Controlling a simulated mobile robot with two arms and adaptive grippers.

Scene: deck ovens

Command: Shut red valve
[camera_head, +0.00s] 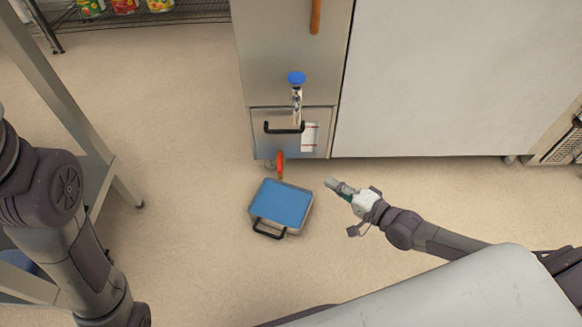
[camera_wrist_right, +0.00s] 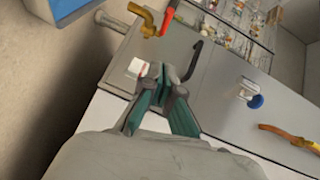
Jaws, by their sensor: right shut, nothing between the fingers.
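The red valve (camera_head: 281,162) is a red lever low on the front of a steel cabinet, near the floor. In the right wrist view its red lever (camera_wrist_right: 169,20) sits beside a brass pipe (camera_wrist_right: 145,19), beyond my fingers. My right gripper (camera_head: 338,186) is shut and empty, to the right of the valve and apart from it. Its teal-sided fingers (camera_wrist_right: 166,78) also show in the right wrist view. My left arm is at the left of the head view, but its gripper is out of view.
A blue-topped metal case (camera_head: 283,203) with a black handle stands on the floor just below the valve. The steel cabinet (camera_head: 270,50) has a blue knob (camera_head: 296,77) and a black bar handle (camera_head: 284,128). A metal table (camera_head: 75,100) is at left. Open floor lies between.

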